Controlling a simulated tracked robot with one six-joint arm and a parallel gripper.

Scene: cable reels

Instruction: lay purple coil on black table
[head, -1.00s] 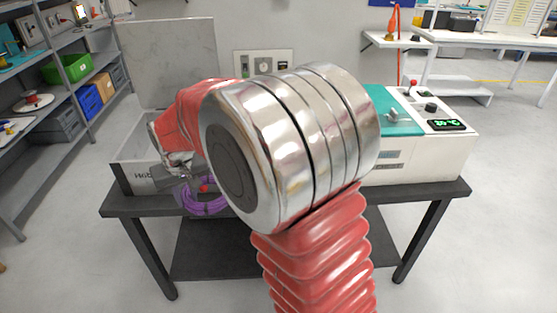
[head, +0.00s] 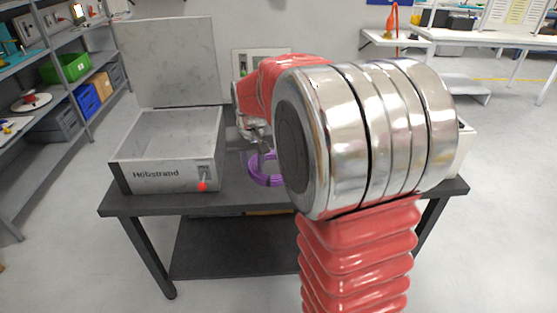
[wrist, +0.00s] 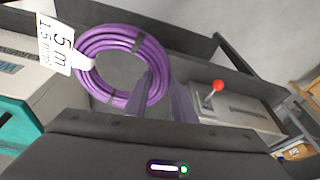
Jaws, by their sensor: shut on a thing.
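The purple coil (head: 262,178) hangs from my gripper (head: 258,148) over the black table (head: 225,202), between the grey box and my arm. My gripper (wrist: 164,85) is shut on the near right side of the ring there. The far side of the coil is partly hidden by my arm in the head view. I cannot tell whether the coil touches the table.
An open grey box (head: 165,178) with a raised lid and red-knobbed latch stands on the table's left. A white and teal machine (wrist: 22,88) is on the right, mostly behind my arm in the head view. Bare tabletop lies between them. Shelves (head: 75,65) stand at far left.

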